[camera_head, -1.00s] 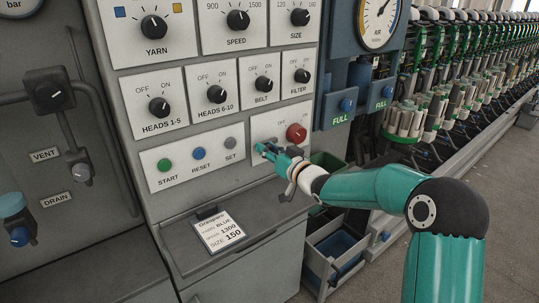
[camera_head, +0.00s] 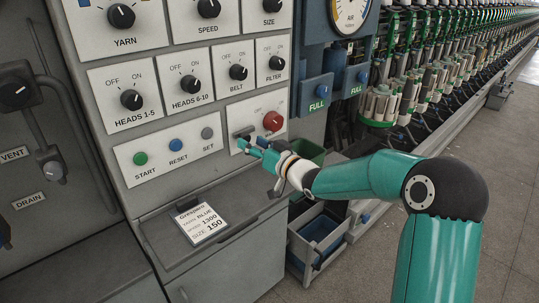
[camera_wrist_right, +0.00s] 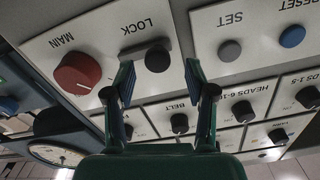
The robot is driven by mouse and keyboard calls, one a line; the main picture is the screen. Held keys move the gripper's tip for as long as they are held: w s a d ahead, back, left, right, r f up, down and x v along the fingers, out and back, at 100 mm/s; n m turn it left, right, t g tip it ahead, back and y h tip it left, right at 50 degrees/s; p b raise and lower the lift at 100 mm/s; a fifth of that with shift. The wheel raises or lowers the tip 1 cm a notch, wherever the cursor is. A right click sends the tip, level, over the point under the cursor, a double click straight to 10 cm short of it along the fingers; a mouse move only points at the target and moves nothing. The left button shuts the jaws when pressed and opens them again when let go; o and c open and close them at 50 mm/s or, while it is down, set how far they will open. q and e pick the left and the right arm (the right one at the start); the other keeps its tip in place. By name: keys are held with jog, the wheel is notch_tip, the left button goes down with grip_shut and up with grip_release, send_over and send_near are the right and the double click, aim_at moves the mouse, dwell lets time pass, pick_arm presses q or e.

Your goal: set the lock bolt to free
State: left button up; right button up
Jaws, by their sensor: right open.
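The lock bolt (camera_wrist_right: 157,58) is a dark round knob on a short dark bar, under the label LOCK beside the red MAIN knob (camera_wrist_right: 75,74). In the head view the bolt (camera_head: 243,132) shows as a dark piece left of the red knob (camera_head: 273,121). My right gripper (camera_wrist_right: 158,70) is open, with one fingertip on each side of the bolt knob in the wrist view. Contact cannot be told. In the head view my right gripper (camera_head: 246,146) is just below the bolt. My left gripper is not in view.
The green START (camera_head: 140,158), blue RESET (camera_head: 176,145) and grey SET (camera_head: 207,133) buttons lie left of the lock plate. Black selector knobs fill the panel above. A sloping ledge with a card (camera_head: 201,222) is below. Bins (camera_head: 321,234) stand at the lower right.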

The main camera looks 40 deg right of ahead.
jog(key=s, duration=0.8)
jog(key=shift+d, duration=0.3)
